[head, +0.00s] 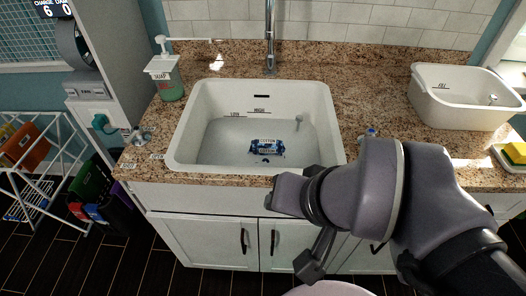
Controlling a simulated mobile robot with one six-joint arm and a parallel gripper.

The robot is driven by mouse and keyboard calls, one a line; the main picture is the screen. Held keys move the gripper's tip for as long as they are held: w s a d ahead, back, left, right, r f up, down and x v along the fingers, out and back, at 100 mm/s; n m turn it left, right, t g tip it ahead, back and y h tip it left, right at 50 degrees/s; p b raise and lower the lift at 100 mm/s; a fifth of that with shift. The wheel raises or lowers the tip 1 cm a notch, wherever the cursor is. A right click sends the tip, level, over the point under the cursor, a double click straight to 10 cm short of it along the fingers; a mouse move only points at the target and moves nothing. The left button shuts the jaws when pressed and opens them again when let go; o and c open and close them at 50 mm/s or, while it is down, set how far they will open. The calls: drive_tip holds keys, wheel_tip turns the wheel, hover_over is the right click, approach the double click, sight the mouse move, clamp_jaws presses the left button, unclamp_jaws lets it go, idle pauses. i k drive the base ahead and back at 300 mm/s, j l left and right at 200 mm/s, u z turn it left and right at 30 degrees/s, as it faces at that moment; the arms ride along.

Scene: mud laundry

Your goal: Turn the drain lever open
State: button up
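A white sink (325,132) is set in the speckled brown counter, with shallow water in it. A small metal fitting (138,136) stands on the counter left of the sink, beside small labels too small to read. A short grey rod with a round end (300,119) shows inside the sink at the right. I cannot tell which of these is the drain lever, or its setting. My gripper (308,264) hangs in front of the cabinet below the counter, apart from the sink and both fittings. My arm partly hides it, and its opening does not show.
A blue packet (266,147) lies in the sink, under the tall faucet (270,35). A green soap bottle (168,80) stands at the back left. A white basin (455,105) and a yellow sponge (515,151) are at the right. A wire rack (40,165) stands left.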

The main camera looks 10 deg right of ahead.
sight(137, 130)
drive_tip(key=i+j, duration=0.2)
drive_tip(key=j, duration=0.15)
drive_tip(key=i+j+u, duration=0.1)
drive_tip(key=j, duration=0.25)
drive_tip(key=i+j, duration=0.25)
drive_tip(key=j+u, duration=0.05)
drive_tip(key=j, duration=0.05)
